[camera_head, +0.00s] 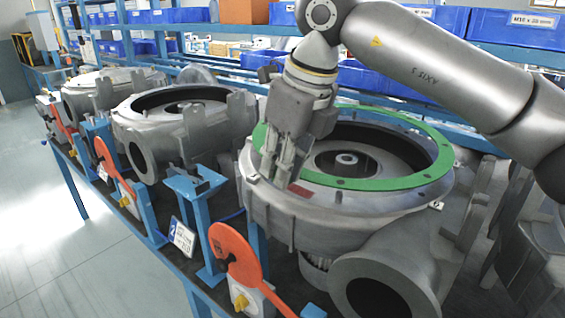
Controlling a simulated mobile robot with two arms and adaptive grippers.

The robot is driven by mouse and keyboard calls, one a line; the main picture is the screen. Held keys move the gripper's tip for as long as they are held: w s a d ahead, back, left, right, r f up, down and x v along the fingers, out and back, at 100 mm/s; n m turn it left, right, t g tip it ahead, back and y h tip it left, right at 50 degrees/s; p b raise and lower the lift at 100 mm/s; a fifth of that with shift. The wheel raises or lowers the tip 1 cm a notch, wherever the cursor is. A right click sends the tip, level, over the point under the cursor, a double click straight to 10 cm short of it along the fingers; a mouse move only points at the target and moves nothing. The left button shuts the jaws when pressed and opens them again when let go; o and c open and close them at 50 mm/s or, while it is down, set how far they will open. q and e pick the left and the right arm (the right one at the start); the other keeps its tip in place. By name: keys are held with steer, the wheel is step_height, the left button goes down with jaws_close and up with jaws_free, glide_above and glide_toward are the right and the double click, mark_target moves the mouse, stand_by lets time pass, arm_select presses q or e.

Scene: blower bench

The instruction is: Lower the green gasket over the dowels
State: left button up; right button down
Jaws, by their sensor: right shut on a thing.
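The green gasket (400,183) is a flat ring with small holes, lying over or just above the top rim of the nearest grey blower housing (300,220). I cannot tell whether it touches the rim all round. My right gripper (283,172) points down at the ring's left front part and is shut on the gasket there. The gripper and arm hide part of the ring's left and back. The dowels cannot be made out clearly. My left gripper does not show.
More grey housings (165,125) stand along the blue bench to the left. Orange lever clamps (238,262) line its front edge. Blue shelves with blue bins (515,28) run behind. A grey part stands close at the right. The floor at left is clear.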

steer(key=shift+f+b, duration=1.2)
steer(key=shift+f, duration=0.25)
stand_by(2.3)
steer(key=c, duration=1.3)
jaws_free()
steer(key=shift+c, duration=0.2)
steer(key=shift+r, duration=0.1)
steer(key=v, duration=1.2)
